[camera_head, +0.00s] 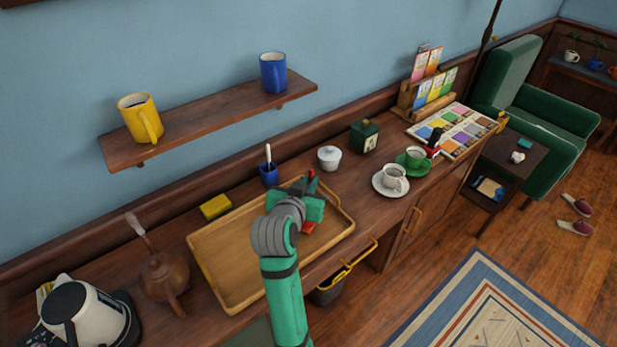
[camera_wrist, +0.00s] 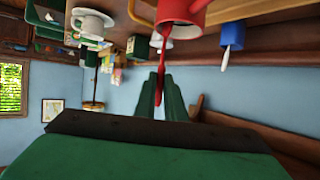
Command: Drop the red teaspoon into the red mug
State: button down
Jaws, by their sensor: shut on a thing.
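My gripper (camera_head: 313,207) is shut on the red teaspoon (camera_head: 311,174), above the right part of the wooden tray (camera_head: 225,265). The wrist view is upside down. In it, the teaspoon (camera_wrist: 166,55) stands out between the fingertips (camera_wrist: 160,76), one end toward the red mug (camera_wrist: 187,12). That end overlaps the mug's rim; I cannot tell whether it is inside or in front of it. In the head view the red mug (camera_head: 308,228) is mostly hidden under my gripper, with only a small red part showing.
A blue pot with a light-handled utensil (camera_head: 268,174) and a white lidded bowl (camera_head: 329,158) stand behind the tray. A yellow block (camera_head: 215,207) lies at its back left. A white cup (camera_head: 394,179) on a saucer is to the right. A copper pot (camera_head: 164,277) stands left.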

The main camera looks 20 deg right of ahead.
jog(key=shift+f, duration=1.9)
jog(key=c, duration=1.7)
grip_release()
jog(key=shift+c, duration=0.2)
jog(key=shift+s, duration=0.15)
jog(key=v, duration=1)
jog(key=shift+s+a, duration=0.2)
jog(key=shift+r, duration=0.1)
